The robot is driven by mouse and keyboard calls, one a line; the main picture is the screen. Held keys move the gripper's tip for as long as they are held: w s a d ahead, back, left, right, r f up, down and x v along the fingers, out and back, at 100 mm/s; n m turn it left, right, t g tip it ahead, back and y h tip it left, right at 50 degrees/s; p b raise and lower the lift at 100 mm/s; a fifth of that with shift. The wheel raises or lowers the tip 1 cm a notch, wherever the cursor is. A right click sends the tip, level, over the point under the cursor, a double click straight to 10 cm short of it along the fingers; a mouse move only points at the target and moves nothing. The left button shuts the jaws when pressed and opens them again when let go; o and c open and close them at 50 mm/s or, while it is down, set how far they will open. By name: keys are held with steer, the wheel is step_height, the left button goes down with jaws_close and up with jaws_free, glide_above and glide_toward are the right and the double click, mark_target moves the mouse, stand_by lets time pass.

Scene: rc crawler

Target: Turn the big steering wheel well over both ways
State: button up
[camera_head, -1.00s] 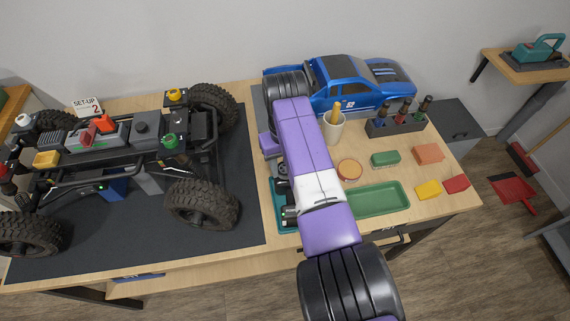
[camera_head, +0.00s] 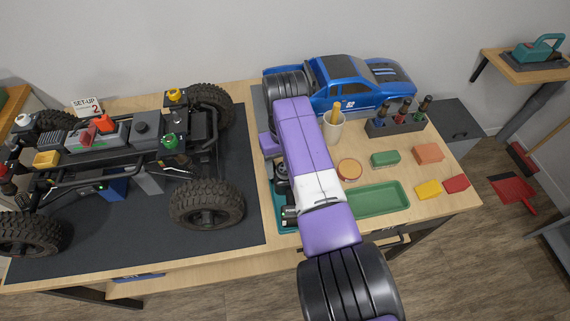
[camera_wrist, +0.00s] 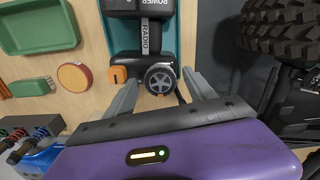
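The steering wheel (camera_wrist: 160,80) is a dark disc with a light spoked face on the black radio transmitter (camera_wrist: 142,42), which is marked "POWER RADIO". My gripper (camera_wrist: 162,77) is open, with one grey finger on each side of the wheel. I cannot tell whether either finger touches it. In the head view, my purple arm covers most of the transmitter and the wheel. The crawler (camera_head: 140,130) stands on the dark mat (camera_head: 160,240) at left. Its near right tyre (camera_head: 207,204) shows its outer face.
A teal tray (camera_head: 278,212) lies under the transmitter area. A green tray (camera_head: 378,199), a round tin (camera_head: 349,169), coloured blocks and a cup (camera_head: 334,128) are to the right. The blue car body (camera_head: 350,85) is behind. Bench is free around the small blocks.

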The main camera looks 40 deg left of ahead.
step_height(320, 180, up, 8)
steer(key=shift+f+b, duration=0.1)
steer(key=shift+b, duration=0.2)
stand_by(0.3)
